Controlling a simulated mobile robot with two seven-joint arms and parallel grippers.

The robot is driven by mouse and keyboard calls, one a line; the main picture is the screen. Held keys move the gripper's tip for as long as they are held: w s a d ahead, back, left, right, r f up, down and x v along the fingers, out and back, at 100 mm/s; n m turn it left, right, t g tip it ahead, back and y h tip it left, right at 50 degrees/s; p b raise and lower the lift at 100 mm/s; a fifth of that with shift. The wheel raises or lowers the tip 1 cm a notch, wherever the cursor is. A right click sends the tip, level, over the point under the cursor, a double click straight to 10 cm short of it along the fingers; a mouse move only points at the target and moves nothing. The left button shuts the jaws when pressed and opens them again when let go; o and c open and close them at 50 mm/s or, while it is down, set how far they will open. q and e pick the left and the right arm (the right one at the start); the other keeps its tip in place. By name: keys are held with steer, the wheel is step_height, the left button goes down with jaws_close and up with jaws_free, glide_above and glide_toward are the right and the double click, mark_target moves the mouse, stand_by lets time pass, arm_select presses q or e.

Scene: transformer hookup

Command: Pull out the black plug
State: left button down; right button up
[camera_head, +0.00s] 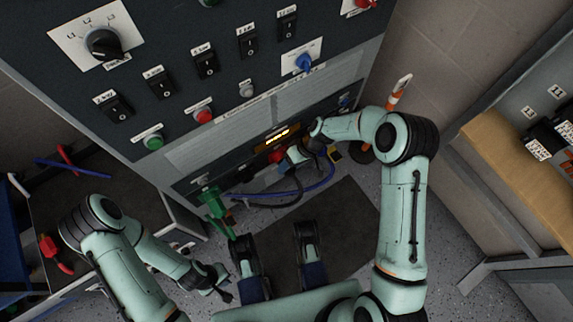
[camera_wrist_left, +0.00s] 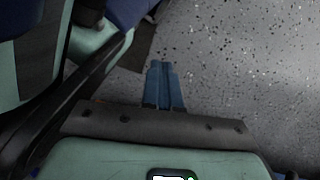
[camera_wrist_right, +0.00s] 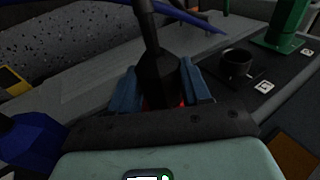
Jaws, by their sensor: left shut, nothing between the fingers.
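The black plug (camera_wrist_right: 160,72) shows in the right wrist view, its dark cable running up and away from it. My right gripper (camera_wrist_right: 161,88) has its two blue fingers on either side of the plug, and they appear to be closed on it. A patch of red (camera_wrist_right: 165,103) shows behind the plug, mostly hidden, so I cannot tell how deep the plug sits. In the head view the right gripper (camera_head: 296,153) is low at the front of the cabinet. My left gripper (camera_head: 226,290) is away from the panel; its fingers (camera_wrist_left: 165,85) are together and empty.
An empty black round socket (camera_wrist_right: 237,62) and a green connector (camera_wrist_right: 285,25) are beside the plug. A blue plug (camera_wrist_right: 30,140) is at the left. A blue cable (camera_head: 290,200) hangs below the panel. Switches and buttons cover the cabinet front (camera_head: 225,90). The floor near the left gripper is open.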

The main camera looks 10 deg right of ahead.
steer(key=shift+s+a+t+h+p, duration=0.15)
steer(key=shift+t+h+p, duration=0.15)
steer(key=shift+h+p, duration=0.8)
steer(key=shift+t+h+p, duration=0.3)
steer(key=shift+h+p, duration=0.4)
steer(key=shift+p, duration=0.8)
steer(key=shift+a+t+h+p, duration=0.1)
steer(key=shift+t+h+p, duration=0.2)
steer(key=shift+h+p, duration=0.65)
steer(key=shift+s+h+p, duration=0.1)
steer(key=shift+h+p, duration=0.15)
steer(key=shift+p, duration=0.2)
arm_select(q)
steer(key=w+d+r+m+t, duration=0.1)
steer(key=w+d+r+t, duration=0.2)
steer(key=w+r, duration=0.7)
steer(key=shift+r+t, duration=0.4)
steer(key=shift+r, duration=0.1)
arm_select(e)
steer(key=shift+r, duration=0.1)
